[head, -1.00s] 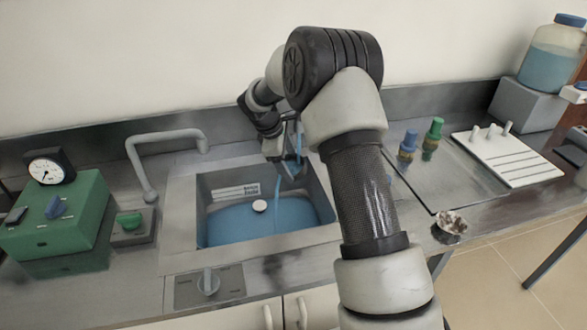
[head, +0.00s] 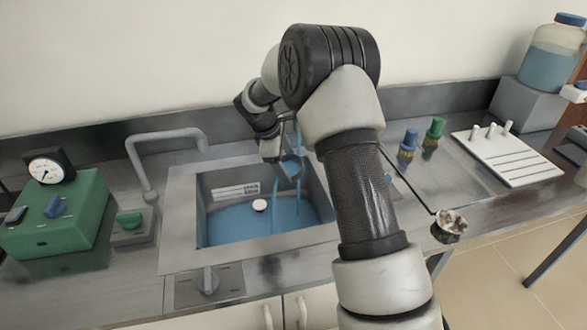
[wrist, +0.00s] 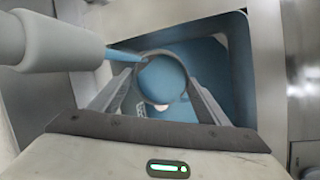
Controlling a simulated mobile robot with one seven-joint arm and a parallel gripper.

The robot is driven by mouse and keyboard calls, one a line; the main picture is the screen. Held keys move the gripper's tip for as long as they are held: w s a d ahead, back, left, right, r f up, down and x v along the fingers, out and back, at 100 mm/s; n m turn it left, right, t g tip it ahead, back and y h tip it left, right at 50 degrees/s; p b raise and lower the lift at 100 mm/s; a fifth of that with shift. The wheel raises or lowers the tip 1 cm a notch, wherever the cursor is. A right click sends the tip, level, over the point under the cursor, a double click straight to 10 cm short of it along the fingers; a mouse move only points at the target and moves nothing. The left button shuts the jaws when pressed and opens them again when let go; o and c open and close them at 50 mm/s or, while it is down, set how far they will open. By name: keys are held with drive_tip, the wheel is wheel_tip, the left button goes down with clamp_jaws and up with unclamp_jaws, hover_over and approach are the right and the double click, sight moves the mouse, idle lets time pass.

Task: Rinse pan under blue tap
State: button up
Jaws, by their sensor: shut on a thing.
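The pan (wrist: 163,78) is a small round dish with a pale rim, held between my two fingers over the sink in the wrist view. In the head view the pan (head: 291,170) looks bluish and small. My gripper (wrist: 163,92) is shut on it; it also shows above the sink in the head view (head: 281,160). A thick pale spout (wrist: 55,42) at upper left of the wrist view pours blue water (wrist: 128,55) into the pan. Blue streams fall below the pan. A blue-topped fitting (head: 408,145) stands right of my arm; whether it feeds the spout is hidden.
The sink (head: 185,215) holds blue water with a white disc (head: 259,206). A grey tap (head: 165,138) with a green knob stands at its left, near a green box (head: 60,215).

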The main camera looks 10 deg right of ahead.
drive_tip(key=s+a+b, duration=0.1)
drive_tip(key=s+a, duration=0.4)
drive_tip(key=a, duration=0.4)
drive_tip(key=shift+s+a+b, duration=0.15)
drive_tip(key=shift+a+b, duration=0.05)
drive_tip(key=shift+b, duration=0.15)
idle(0.7)
idle(1.3)
